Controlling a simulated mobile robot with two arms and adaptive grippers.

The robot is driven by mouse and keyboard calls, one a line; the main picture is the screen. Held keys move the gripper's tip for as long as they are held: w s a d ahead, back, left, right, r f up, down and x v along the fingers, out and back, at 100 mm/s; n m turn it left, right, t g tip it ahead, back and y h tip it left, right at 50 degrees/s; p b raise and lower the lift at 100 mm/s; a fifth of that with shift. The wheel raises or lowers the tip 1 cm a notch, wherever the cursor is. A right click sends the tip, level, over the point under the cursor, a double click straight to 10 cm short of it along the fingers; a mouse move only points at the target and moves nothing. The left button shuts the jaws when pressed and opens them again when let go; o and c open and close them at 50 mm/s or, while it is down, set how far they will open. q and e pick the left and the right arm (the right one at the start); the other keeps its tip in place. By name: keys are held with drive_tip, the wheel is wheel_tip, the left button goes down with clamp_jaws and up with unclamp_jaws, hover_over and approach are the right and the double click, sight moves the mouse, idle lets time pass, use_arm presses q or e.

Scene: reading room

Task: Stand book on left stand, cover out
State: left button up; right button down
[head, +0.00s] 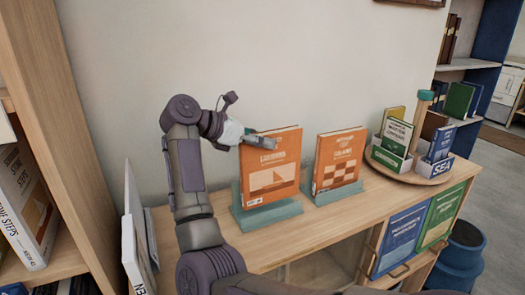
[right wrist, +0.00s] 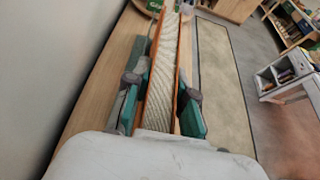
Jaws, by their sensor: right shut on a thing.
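An orange book (head: 270,175) stands nearly upright at the left teal stand (head: 268,217), its illustrated cover facing out into the room. Its bottom edge is at the stand's front lip; I cannot tell if it bears fully on the stand. My right gripper (head: 262,139) is shut on the book's upper left part, one finger across the cover. In the right wrist view the book's page edges (right wrist: 162,85) lie between the two teal-padded fingers (right wrist: 160,103). My left gripper is not in view.
A second orange book (head: 338,160) stands on the right teal stand (head: 338,193). A round wooden carousel (head: 436,175) with several green and blue books is further right. White books (head: 133,245) stand at the left end of the wooden cabinet top (head: 300,228). A wall is behind.

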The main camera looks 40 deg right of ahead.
sight(262, 154)
wheel_tip(262, 154, down, 3)
drive_tip(key=shift+p, duration=0.6)
drive_tip(key=shift+f, duration=0.4)
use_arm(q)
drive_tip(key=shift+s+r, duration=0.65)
use_arm(e)
drive_tip(key=c, duration=1)
unclamp_jaws()
drive_tip(key=shift+f, duration=0.1)
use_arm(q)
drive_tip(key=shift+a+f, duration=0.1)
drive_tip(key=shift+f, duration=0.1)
use_arm(e)
drive_tip(key=shift+o, duration=0.2)
